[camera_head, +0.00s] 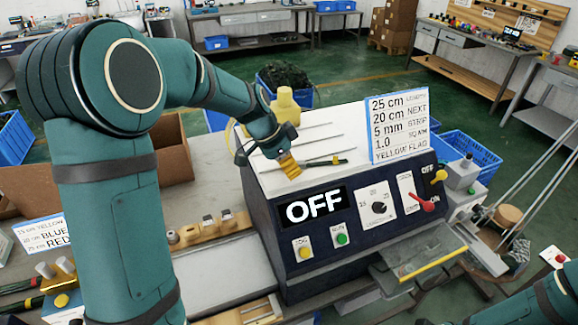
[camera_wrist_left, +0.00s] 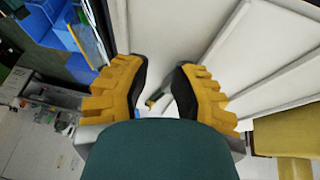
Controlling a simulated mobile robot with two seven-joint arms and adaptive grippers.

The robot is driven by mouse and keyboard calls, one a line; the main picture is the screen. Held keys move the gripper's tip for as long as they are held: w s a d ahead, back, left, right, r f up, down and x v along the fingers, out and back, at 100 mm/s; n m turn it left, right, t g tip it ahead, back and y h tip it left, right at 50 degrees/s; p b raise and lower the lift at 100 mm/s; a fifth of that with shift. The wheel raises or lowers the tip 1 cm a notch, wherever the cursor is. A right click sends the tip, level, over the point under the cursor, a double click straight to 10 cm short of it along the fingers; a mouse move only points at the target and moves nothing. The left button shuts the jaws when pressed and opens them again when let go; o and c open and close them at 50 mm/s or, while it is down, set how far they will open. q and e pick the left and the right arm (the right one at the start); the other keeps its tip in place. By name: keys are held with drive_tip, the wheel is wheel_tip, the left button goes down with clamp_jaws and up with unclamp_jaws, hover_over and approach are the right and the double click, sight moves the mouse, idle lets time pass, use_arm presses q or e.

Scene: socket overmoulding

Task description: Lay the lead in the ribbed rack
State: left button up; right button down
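The ribbed rack (camera_head: 335,128) is the white top of the dark machine, with thin raised ribs; it also shows in the left wrist view (camera_wrist_left: 215,22). A dark green lead (camera_head: 322,162) lies across the front part of this top, roughly along the ribs. A small dark piece with a yellowish tip (camera_wrist_left: 153,101), probably the lead's end, shows between the fingers in the left wrist view. My left gripper (camera_head: 289,167) is low over the rack at the lead's left end, its yellow fingers (camera_wrist_left: 160,92) apart. My right gripper is out of frame.
A sign (camera_head: 398,122) stands at the rack's right end. A yellow object (camera_head: 285,105) stands behind my left gripper. The machine front has an OFF display (camera_head: 313,207), knobs and buttons. A wooden holder (camera_head: 208,230) sits left of the machine.

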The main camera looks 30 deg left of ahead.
use_arm(q)
drive_tip(key=v, duration=1.2)
